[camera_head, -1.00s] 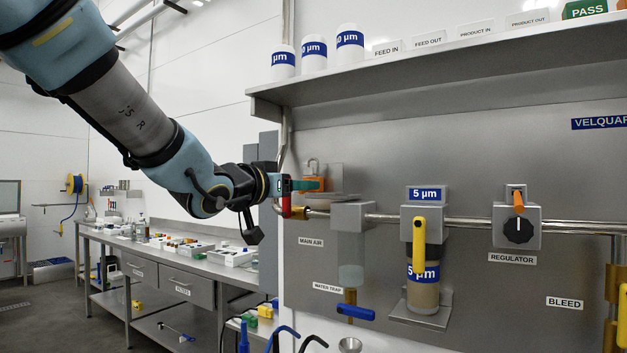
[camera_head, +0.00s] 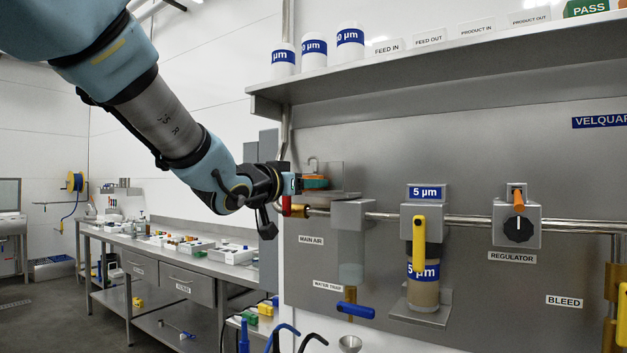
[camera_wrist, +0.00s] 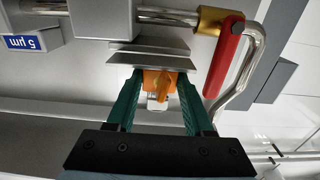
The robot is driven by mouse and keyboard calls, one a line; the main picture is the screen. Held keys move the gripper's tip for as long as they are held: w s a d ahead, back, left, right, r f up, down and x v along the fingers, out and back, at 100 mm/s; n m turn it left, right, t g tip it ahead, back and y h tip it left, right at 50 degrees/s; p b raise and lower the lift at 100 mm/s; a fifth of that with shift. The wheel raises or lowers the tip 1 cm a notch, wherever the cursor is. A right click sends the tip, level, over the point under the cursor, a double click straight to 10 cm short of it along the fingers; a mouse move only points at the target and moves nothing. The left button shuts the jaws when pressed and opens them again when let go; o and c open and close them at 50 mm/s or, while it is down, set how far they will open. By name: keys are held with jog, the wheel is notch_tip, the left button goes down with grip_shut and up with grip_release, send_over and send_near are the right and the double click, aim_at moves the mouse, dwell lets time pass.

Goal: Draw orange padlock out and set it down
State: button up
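The orange padlock (camera_wrist: 160,83) is at a small grey metal bracket on the panel, left of the water trap. In the head view the padlock (camera_head: 314,177) shows as an orange strip with a grey shackle above it. My gripper (camera_wrist: 160,80) has its green fingers on either side of the padlock in the wrist view. One finger covers part of the padlock in the head view (camera_head: 315,184). The fingertips are very close to its sides; I cannot tell whether they touch it.
A red valve handle (camera_wrist: 224,60) and a brass fitting (camera_wrist: 212,20) on the pipe are close to my gripper. The bracket (camera_wrist: 150,48) is just beyond my fingertips. A shelf (camera_head: 450,75) overhangs above. A workbench (camera_head: 180,256) with small items stands at the left.

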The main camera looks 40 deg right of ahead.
grip_shut()
jog(key=shift+r, duration=0.1)
jog(key=shift+s+d+b, duration=0.15)
jog(key=shift+s+b, duration=0.35)
jog(key=shift+s, duration=0.2)
jog(key=shift+s+d+b, duration=0.15)
jog(key=shift+s+b, duration=0.25)
jog(key=shift+s, duration=0.15)
jog(key=shift+s+d+b, duration=0.15)
jog(key=shift+s+b, duration=0.25)
jog(key=shift+s, duration=0.1)
jog(key=shift+s+d+b, duration=0.1)
jog(key=shift+s+b, duration=0.2)
jog(key=shift+s, duration=0.05)
jog(key=shift+s, duration=0.3)
